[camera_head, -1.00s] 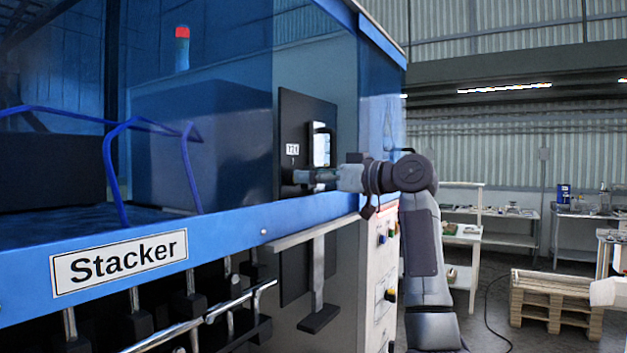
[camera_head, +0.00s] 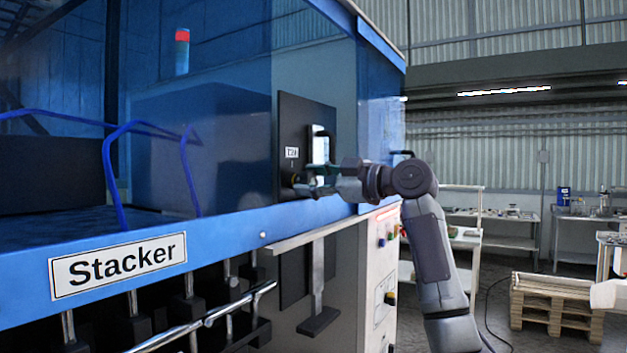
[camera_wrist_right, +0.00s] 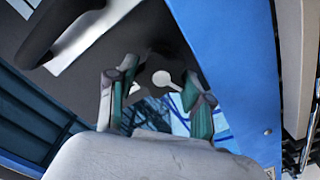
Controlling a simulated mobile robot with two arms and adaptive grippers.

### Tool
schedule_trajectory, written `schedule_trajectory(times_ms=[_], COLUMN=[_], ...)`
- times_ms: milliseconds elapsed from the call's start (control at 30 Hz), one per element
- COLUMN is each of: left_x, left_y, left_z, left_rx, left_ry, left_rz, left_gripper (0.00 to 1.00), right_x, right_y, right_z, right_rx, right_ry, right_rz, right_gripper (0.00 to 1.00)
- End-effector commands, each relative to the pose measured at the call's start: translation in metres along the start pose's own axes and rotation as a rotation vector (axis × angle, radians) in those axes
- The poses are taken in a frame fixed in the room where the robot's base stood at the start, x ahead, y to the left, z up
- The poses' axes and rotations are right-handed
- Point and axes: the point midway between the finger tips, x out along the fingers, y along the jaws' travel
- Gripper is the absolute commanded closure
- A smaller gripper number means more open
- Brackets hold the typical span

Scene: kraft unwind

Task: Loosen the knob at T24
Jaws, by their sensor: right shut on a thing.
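The T24 label (camera_head: 291,152) is on a dark panel (camera_head: 292,115) set in the stacker's blue-glazed side. The small dark knob (camera_head: 297,179) is just below the label, partly hidden by my right gripper (camera_head: 308,187). My right gripper reaches in from the right and is shut on the knob. In the right wrist view, the two fingers (camera_wrist_right: 155,85) stand apart on either side of a pale round piece with a thin stem (camera_wrist_right: 163,79). The knob itself is hard to make out there.
A dark handle (camera_head: 333,148) with a bright plate beside it is close to my right gripper. The stacker's blue rail (camera_head: 225,237) runs below. A control box with buttons (camera_head: 385,255) is under my wrist. A pallet stack (camera_head: 556,305) stands at the right.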

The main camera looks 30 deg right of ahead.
Motion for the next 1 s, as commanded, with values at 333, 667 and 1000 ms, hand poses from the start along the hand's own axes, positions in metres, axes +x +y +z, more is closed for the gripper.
schedule_trajectory(times_ms=[333, 667, 1000], left_x=[-0.0006, -0.0006, -0.0003], left_y=[0.0001, 0.0001, -0.0002], left_z=[0.0, 0.0001, 0.0003], left_rx=[0.0, 0.0, 0.0], left_ry=[0.0, 0.0, 0.0], left_rz=[0.0, 0.0, 0.0], left_gripper=[0.6, 0.6, 0.6], right_x=[-0.0011, -0.0008, -0.0002], right_y=[0.0026, 0.002, 0.0006], right_z=[-0.0038, -0.0031, -0.0009], right_rx=[-0.021, -0.019, -0.018], right_ry=[0.008, 0.006, 0.002], right_rz=[0.009, 0.007, 0.002], right_gripper=[0.84, 0.24, 0.24])
